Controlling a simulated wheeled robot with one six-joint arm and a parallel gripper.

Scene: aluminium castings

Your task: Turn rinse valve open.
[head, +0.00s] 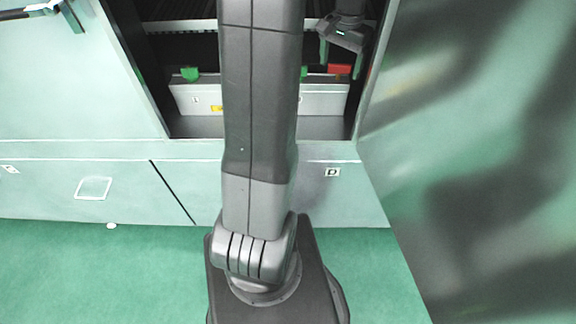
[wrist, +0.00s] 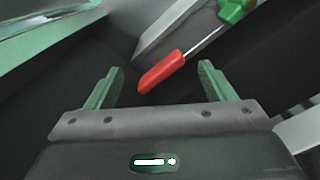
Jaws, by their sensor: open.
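The rinse valve's red handle (head: 339,70) shows inside the dark opening of the machine, above a grey panel. In the wrist view the red handle (wrist: 162,72) lies slanted, joined by a thin metal stem to a green valve part (wrist: 235,9) at the top right. My gripper (head: 340,68) has green fingers and is inside the opening at the right. In the wrist view my gripper (wrist: 160,69) is open and empty, with the red handle's end showing between its fingertips. No contact shows, and I cannot tell the depth gap.
A grey panel (head: 196,98) with small labels runs across the opening. Another green part (head: 190,74) stands at its left. A large shiny panel (head: 475,130) closes off the right side. The green floor (head: 90,275) is clear at the front left.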

